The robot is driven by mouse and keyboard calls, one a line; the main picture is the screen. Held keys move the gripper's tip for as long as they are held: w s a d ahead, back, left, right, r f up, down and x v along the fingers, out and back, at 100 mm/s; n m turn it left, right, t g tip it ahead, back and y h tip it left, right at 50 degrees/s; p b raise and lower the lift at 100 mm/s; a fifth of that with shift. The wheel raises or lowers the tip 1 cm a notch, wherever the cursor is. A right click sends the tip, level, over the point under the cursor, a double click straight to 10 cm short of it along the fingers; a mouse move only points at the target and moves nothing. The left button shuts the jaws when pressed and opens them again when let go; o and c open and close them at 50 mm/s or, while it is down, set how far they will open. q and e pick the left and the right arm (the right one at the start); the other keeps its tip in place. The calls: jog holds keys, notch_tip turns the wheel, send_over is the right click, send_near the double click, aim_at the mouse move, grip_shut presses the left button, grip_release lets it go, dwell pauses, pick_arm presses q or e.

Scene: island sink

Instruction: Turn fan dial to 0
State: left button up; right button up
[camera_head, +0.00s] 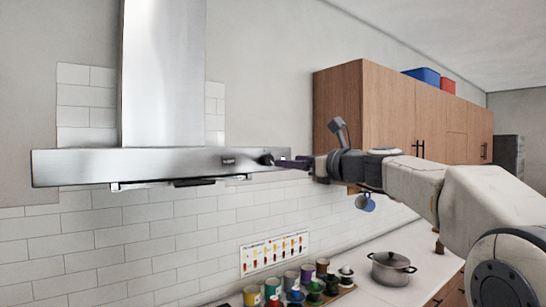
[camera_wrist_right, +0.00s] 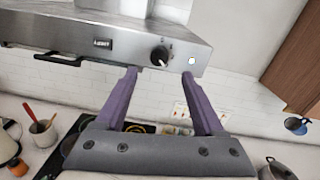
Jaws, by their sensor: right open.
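The fan dial (camera_wrist_right: 160,54) is a dark round knob on the front face of the steel range hood (camera_wrist_right: 60,22), with a light mark on its upper right. In the head view the dial (camera_head: 266,159) sits near the right end of the hood (camera_head: 90,166). My right gripper (camera_wrist_right: 160,72) is open, its two purple fingers spread apart and empty. The fingertips are just below and to either side of the dial in the wrist view. Whether they touch the hood is not clear. In the head view the right gripper (camera_head: 292,163) is right beside the dial. My left gripper is not in view.
A small dark display (camera_wrist_right: 102,43) is left of the dial and a round white light (camera_wrist_right: 192,61) is right of it. Wooden wall cabinets (camera_head: 386,110) stand to the right. Below are a pot (camera_head: 391,268) and several colourful cups (camera_head: 292,279) on the counter.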

aim_at(270, 160)
jog(key=p+x, duration=0.3)
jog(key=x, duration=0.4)
jog(key=shift+w+a+r, duration=0.1)
jog(key=shift+a, duration=0.05)
jog(key=shift+w+a+p, duration=0.3)
jog(key=shift+w+p, duration=0.05)
grip_shut()
